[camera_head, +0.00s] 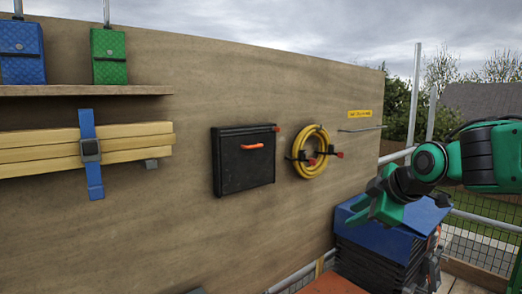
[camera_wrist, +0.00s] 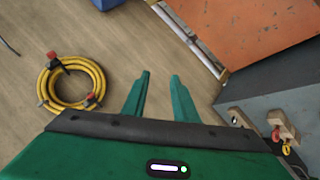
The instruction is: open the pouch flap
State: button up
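The black pouch (camera_head: 232,172) hangs on the wooden wall at the middle of the head view. Its front flap looks closed, and an orange handle (camera_head: 252,146) sits across its upper front. A small red tab (camera_head: 277,129) shows at its top right corner. My green gripper (camera_head: 372,208) is to the right of the pouch and lower in the head view, well apart from it. In the wrist view my gripper (camera_wrist: 160,78) has its two fingers apart with nothing between them. The pouch does not show in the wrist view.
A coiled yellow hose (camera_head: 311,152) hangs between the pouch and my gripper; it shows in the wrist view (camera_wrist: 48,94). A blue-topped stack (camera_head: 385,225) stands below my gripper. Strapped boards (camera_head: 135,141) and a shelf (camera_head: 60,90) are at the left.

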jog(key=w+a+r+n+t+y, duration=0.25)
jog(key=w+a+r+n, duration=0.25)
jog(key=a+r, duration=0.25)
jog(key=n+t+y, duration=0.1)
jog(key=n+y, duration=0.3)
jog(key=n, duration=0.3)
send_near(256, 146)
jog(key=x, duration=0.8)
jog(key=shift+d+f, duration=0.1)
jog(key=shift+c, duration=0.5)
grip_shut()
jog(key=shift+f, duration=0.1)
